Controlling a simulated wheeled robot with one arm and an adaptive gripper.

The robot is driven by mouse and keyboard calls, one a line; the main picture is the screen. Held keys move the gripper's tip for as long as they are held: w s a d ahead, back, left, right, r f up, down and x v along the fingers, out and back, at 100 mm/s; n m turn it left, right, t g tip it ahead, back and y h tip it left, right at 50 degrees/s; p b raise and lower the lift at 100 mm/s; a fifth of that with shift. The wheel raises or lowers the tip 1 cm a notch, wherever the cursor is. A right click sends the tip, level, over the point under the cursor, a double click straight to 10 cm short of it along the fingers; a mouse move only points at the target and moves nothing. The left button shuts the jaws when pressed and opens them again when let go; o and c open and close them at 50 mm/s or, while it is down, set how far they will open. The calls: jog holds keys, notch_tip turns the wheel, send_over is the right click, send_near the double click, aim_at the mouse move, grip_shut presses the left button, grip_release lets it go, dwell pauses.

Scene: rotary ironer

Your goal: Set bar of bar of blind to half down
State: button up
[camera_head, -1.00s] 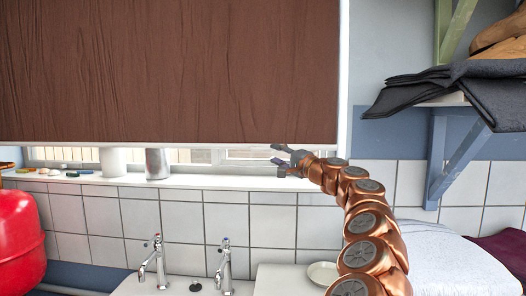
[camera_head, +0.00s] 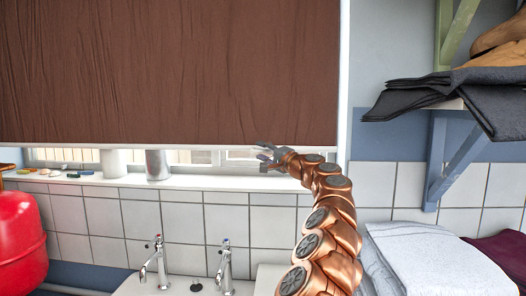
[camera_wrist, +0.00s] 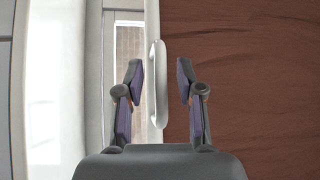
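The brown blind (camera_head: 170,70) hangs down over most of the window. Its thin pale bar (camera_head: 60,147) runs along its bottom edge, a little above the window sill. My gripper (camera_head: 263,157) is at the right part of this bar, level with the blind's lower edge. In the wrist view my gripper (camera_wrist: 160,80) is open, with one finger on each side of the white bar (camera_wrist: 155,65). The brown blind (camera_wrist: 255,80) fills the right side of that view. Contact between finger and bar is unclear.
The white sill (camera_head: 200,182) holds a metal can (camera_head: 157,164), a white cup (camera_head: 113,162) and small items at the left. Below are taps (camera_head: 225,265) and a sink. A shelf with dark folded cloth (camera_head: 420,102) is at the right. A red container (camera_head: 18,232) is at the left.

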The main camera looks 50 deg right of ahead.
jog(key=shift+w, duration=0.1)
grip_shut()
dwell(0.4)
dwell(0.3)
